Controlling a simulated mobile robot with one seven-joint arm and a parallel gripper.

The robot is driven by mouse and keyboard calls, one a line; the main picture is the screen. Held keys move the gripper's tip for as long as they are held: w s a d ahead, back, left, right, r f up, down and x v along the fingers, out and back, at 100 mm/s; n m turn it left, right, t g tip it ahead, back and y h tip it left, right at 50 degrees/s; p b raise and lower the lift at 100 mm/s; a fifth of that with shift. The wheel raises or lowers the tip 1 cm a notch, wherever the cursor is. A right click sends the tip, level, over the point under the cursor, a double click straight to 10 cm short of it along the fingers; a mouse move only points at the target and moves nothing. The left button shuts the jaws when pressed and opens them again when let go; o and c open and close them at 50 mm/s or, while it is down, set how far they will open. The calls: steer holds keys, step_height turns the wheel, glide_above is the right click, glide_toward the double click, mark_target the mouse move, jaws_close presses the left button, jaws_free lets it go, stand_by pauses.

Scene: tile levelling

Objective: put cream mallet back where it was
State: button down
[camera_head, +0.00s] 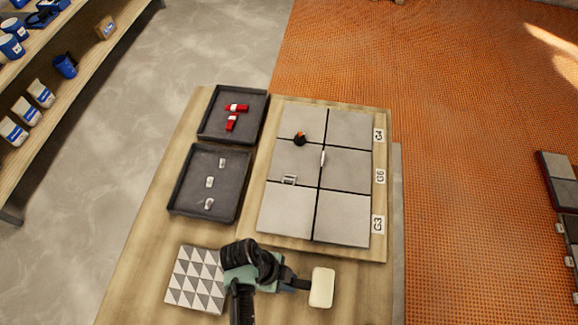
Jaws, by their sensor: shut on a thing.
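The cream mallet (321,288) is near the front of the wooden table, right of the patterned tile. Its cream head points right and its dark handle runs left into my gripper (287,281). My gripper is shut on the handle; the fingers are mostly hidden by my own wrist. I cannot tell whether the mallet head touches the table or hangs a little above it.
A board (382,250) with several grey tiles carries clips and labels G4, G6 and G3. One dark tray (252,94) holds red pieces; another (176,201) holds small grey clips. A triangle-patterned tile (196,280) lies left of my arm. Table right of the mallet is clear.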

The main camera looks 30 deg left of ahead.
steer(key=shift+f, duration=0.6)
steer(key=shift+f, duration=0.15)
steer(key=c, duration=0.7)
jaws_free()
